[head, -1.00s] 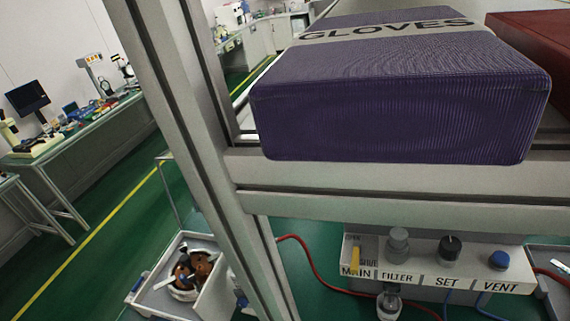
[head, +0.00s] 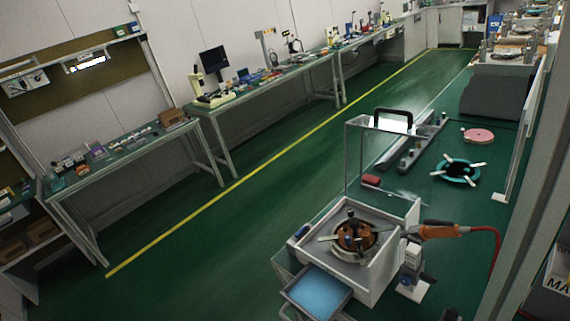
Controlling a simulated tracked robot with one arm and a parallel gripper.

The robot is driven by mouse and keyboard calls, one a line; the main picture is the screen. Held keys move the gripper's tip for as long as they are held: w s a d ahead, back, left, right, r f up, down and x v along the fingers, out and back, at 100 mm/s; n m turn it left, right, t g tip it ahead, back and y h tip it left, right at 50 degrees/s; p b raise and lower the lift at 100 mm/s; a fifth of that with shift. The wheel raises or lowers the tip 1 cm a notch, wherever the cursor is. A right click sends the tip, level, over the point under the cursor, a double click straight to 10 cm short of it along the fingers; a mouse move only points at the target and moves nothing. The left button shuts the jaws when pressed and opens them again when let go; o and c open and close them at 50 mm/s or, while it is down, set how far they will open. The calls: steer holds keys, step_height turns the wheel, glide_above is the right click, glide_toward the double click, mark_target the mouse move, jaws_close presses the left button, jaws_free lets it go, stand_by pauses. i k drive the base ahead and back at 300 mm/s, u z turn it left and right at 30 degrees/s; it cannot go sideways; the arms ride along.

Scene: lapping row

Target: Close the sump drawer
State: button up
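The sump drawer (head: 318,292) sticks out, open, from the front of a grey lapping machine (head: 385,275) at the lower middle of the head view. It is a shallow tray with a blue inside, and its front corner points toward the bottom of the picture. A round lapping plate with brown and dark parts (head: 355,238) sits in the machine's top well. A clear guard with a black handle (head: 393,119) stands up behind it. My gripper is not in view, so its state and its distance from the drawer do not show.
An orange-handled tool (head: 440,230) with a red hose is right of the machine. A metal frame post (head: 540,190) fills the right edge. Benches with instruments (head: 130,150) line the left wall. The green floor (head: 200,270) left of the drawer is clear.

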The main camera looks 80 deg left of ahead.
mark_target(316, 294)
steer(key=u, duration=2.45)
steer(key=k, duration=1.1)
steer(key=z, duration=0.45)
steer(key=i, duration=1)
steer(key=u, duration=0.05)
